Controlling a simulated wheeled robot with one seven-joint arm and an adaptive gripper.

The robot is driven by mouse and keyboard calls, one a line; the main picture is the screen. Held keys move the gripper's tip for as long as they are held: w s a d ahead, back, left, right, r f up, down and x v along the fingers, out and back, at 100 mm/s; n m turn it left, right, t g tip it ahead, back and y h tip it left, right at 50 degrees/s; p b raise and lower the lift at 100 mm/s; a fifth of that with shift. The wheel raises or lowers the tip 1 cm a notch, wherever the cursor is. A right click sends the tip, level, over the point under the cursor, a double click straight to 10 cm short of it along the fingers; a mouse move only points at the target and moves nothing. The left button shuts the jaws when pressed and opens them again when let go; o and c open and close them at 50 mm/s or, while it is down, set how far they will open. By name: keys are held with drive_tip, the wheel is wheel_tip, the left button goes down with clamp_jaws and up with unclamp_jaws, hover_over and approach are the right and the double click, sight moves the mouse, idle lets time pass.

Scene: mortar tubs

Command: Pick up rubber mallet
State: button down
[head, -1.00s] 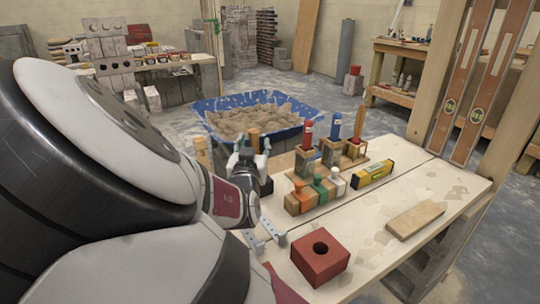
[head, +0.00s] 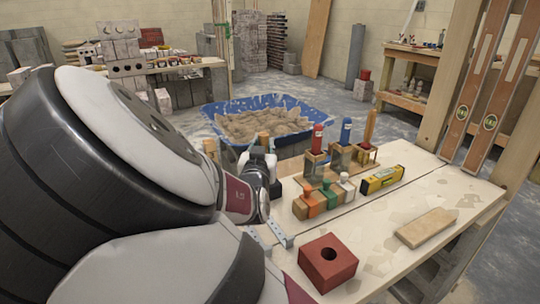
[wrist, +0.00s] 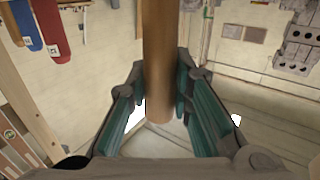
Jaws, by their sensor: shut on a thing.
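My gripper (head: 258,160) is at the far left end of the workbench, in front of the blue tub. In the wrist view my gripper (wrist: 160,112) has its teal-padded fingers on both sides of a round brown wooden handle (wrist: 157,55), which I take to be the mallet's. It is shut on this handle. The handle's tip (head: 264,139) shows just above the fingers in the head view. A dark shape beside the fingers there may be the mallet's head or part of my gripper; I cannot tell. The mallet's head is not clear in either view.
On the workbench (head: 430,208) stand a rack of upright handled tools (head: 341,153), small coloured-top blocks (head: 328,194), a yellow level (head: 382,179), a wooden float (head: 426,228) and a red holed block (head: 328,262). Behind is a blue tub (head: 215,112) of sand.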

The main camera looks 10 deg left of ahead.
sight(263, 134)
drive_tip(key=shift+r+p, duration=1.4)
drive_tip(key=shift+r, duration=0.5)
drive_tip(key=s+a+r+p, duration=0.1)
drive_tip(key=s+p, duration=0.6)
drive_tip(key=s, duration=0.9)
drive_tip(key=shift+a+r, duration=0.15)
drive_tip(key=shift+a, duration=0.3)
